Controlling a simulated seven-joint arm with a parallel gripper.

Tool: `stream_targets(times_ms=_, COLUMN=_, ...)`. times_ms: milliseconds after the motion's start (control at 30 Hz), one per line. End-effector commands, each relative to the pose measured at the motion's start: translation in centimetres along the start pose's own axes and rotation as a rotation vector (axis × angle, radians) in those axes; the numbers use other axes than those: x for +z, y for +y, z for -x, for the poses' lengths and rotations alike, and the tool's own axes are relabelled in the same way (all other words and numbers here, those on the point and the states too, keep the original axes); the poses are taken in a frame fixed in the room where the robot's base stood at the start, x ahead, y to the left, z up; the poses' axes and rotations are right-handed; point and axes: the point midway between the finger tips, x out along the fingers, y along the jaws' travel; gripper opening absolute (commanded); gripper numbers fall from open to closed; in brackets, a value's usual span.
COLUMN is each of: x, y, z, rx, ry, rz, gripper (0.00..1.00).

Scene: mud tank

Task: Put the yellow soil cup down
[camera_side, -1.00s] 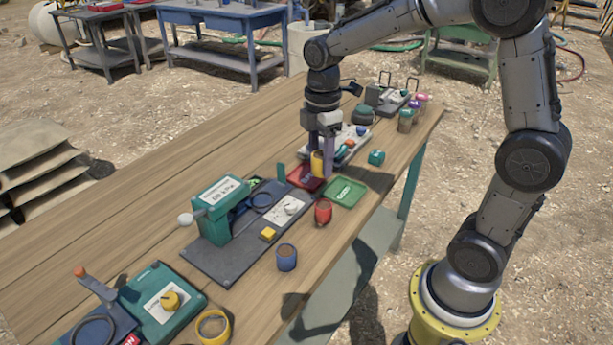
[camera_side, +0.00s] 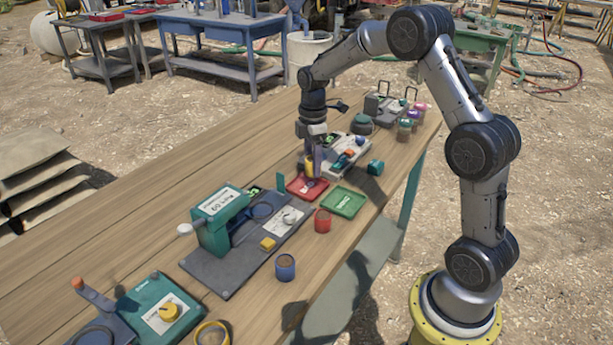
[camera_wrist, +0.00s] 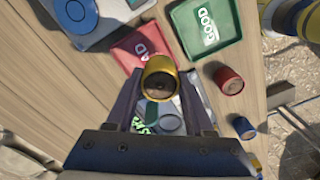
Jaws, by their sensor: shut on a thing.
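My gripper (camera_side: 311,165) is shut on the yellow soil cup (camera_side: 309,169), near the far edge of the red tray. The wrist view shows the cup (camera_wrist: 160,80), with dark soil inside, between the two fingers (camera_wrist: 157,97). The red tray (camera_side: 318,193), marked BAD, lies flat on the table; the cup overlaps its edge in the wrist view (camera_wrist: 128,52). The green tray (camera_side: 358,204), marked GOOD, lies beside it, and both trays look empty. I cannot tell whether the cup's base touches anything.
A red cup (camera_side: 323,222) and a blue cup (camera_side: 285,267) stand near the table's front edge. A green device (camera_side: 213,232) on a dark plate is left of the trays. The table's left part (camera_side: 120,205) is clear.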

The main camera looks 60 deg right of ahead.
Motion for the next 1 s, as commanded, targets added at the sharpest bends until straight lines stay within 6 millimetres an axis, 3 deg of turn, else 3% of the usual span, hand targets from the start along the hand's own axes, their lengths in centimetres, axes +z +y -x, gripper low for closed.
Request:
stream_targets(times_ms=200, x=-0.5, y=1.9, z=-2.2, rx=0.002, ry=0.001, rz=0.0, gripper=0.0)
stream_targets(times_ms=367, x=-0.6, y=2.4, z=-2.9, rx=0.002, ry=0.0, rz=0.0, gripper=0.0)
stream_targets(times_ms=600, x=-0.7, y=2.5, z=-5.8, rx=0.001, ry=0.0, rz=0.0, gripper=0.0)
stream_targets(times_ms=1000, x=-0.7, y=2.5, z=-6.4, rx=0.003, ry=0.001, rz=0.0, gripper=0.0)
